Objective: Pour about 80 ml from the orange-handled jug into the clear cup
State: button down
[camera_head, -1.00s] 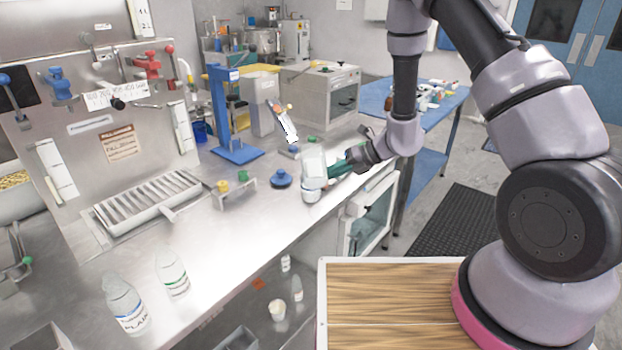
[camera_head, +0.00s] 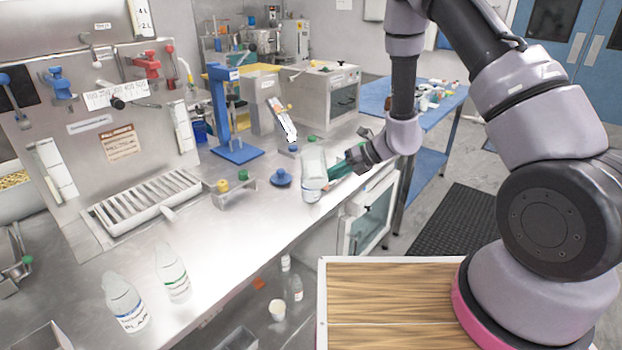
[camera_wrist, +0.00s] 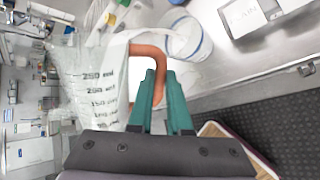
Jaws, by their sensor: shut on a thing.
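The clear jug (camera_wrist: 88,78) has dark millilitre marks and an orange handle (camera_wrist: 148,52). My gripper (camera_wrist: 160,78) is shut on the handle in the wrist view. The jug looks strongly tilted beside and above the clear cup, judging by the sideways background. The clear cup (camera_wrist: 190,38) has a blue band and stands on the bench. In the head view the jug (camera_head: 312,160) overlaps the cup (camera_head: 311,196), with my gripper (camera_head: 343,167) at its right. I cannot tell the liquid level or see a stream.
A blue lid-like knob (camera_head: 281,178) and a small stand (camera_head: 233,189) with coloured caps are left of the cup. A blue press (camera_head: 236,152) stands behind. Two labelled bottles (camera_head: 125,302) (camera_head: 173,272) are at the front. The bench middle is clear.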

dwell(0.8)
jog(key=w+n+t, duration=0.1)
jog(key=t, duration=0.1)
jog(key=w+r+n+t+y, duration=0.1)
jog(key=t, duration=0.1)
jog(key=shift+a+r+n, duration=0.1)
jog(key=shift+r+n, duration=0.1)
jog(key=shift+n, duration=0.1)
dwell(2.0)
